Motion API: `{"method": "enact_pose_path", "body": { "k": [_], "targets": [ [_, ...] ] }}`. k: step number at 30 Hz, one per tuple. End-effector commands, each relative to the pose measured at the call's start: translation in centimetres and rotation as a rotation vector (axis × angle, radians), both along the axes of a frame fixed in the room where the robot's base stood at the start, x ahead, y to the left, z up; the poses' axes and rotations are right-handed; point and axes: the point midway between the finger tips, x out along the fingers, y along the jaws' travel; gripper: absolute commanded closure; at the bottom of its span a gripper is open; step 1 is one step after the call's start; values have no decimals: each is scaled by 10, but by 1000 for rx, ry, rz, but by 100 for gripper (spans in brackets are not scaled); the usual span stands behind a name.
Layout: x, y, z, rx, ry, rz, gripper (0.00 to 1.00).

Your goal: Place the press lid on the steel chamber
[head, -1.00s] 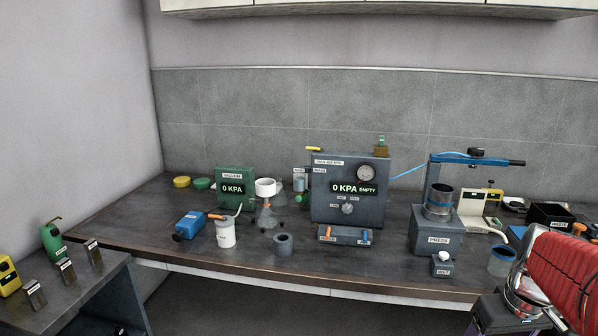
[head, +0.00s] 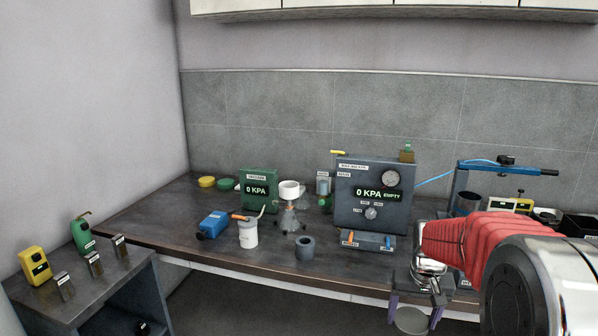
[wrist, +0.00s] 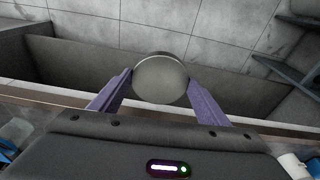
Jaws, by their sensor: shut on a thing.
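My gripper (head: 412,312) is shut on a round grey disc (head: 411,321), which looks like the press lid, and holds it in front of the bench's front edge. In the wrist view the lid (wrist: 160,79) sits between the two purple fingers. The press (head: 461,186) stands at the right of the bench under a blue arm. A dark upright cylinder (head: 468,201) on it, which looks like part of the steel chamber, shows only at its top. My arm hides the rest. The lid is well apart from it.
A grey box reading 0 KPA EMPTY (head: 377,187) stands left of the press. A short dark open cylinder (head: 304,249), a white jar (head: 248,235) and a blue tool (head: 213,224) lie along the front. A low side bench (head: 90,291) is at left.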

Motion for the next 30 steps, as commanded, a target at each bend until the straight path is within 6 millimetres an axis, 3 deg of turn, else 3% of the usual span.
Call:
{"method": "enact_pose_path", "body": {
  "k": [6, 13, 18, 30],
  "targets": [
    [20, 65, -31, 0, 2, 126, 69],
    [21, 115, -55, 0, 0, 219, 69],
    [21, 126, -57, 1, -2, 240, 69],
    [21, 126, -57, 0, -2, 239, 69]
  ]
}}
